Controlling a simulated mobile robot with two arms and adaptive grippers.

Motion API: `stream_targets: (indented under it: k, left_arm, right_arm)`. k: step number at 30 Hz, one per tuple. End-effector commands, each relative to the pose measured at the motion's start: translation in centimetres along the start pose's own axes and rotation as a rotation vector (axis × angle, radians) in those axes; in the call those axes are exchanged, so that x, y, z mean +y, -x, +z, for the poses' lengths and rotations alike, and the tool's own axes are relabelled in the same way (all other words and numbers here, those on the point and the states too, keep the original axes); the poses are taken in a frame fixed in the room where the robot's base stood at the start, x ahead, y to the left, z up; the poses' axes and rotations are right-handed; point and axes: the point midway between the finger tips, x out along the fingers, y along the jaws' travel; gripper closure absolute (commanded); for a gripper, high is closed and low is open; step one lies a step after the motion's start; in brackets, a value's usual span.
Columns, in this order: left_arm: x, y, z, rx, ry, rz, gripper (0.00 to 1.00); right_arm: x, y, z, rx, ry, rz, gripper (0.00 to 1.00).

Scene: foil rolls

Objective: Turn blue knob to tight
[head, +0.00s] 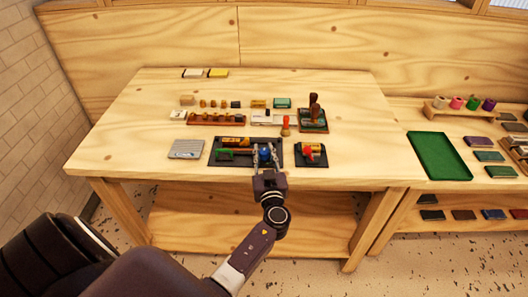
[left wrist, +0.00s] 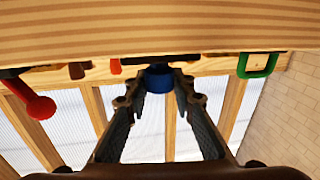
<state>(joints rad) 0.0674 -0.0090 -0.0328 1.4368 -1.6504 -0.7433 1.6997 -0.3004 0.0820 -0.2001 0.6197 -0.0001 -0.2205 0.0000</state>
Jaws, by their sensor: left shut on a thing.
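The blue knob (head: 265,154) sits on a dark panel (head: 217,161) near the front edge of the wooden table. My left gripper (head: 265,147) reaches in from the front, with one finger on each side of the knob, shut on it. In the left wrist view the blue knob (left wrist: 158,80) shows between the two fingertips (left wrist: 157,79). Any tight mark on the panel is too small to read. My right gripper is not in view.
A separate dark base with a red-handled part (head: 309,153) stands close on the right. A grey ridged block (head: 186,149) is further left. Several small items fill the rows behind.

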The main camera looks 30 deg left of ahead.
Motion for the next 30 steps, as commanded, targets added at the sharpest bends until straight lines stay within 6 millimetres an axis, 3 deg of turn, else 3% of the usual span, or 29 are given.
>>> stream_targets:
  k: [14, 22, 30]
  left_arm:
    - [-0.1, 0.1, 0.3, -0.001, -0.001, 0.115, 1.0]
    - [-0.2, 0.1, 0.4, -0.008, -0.003, 0.34, 1.0]
    - [-0.2, -0.1, 0.0, -0.015, -0.008, 0.595, 1.0]
  right_arm:
    - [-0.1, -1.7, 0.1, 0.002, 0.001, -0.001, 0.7]
    - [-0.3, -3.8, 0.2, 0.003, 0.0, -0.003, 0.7]
    - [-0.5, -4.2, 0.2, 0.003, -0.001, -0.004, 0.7]
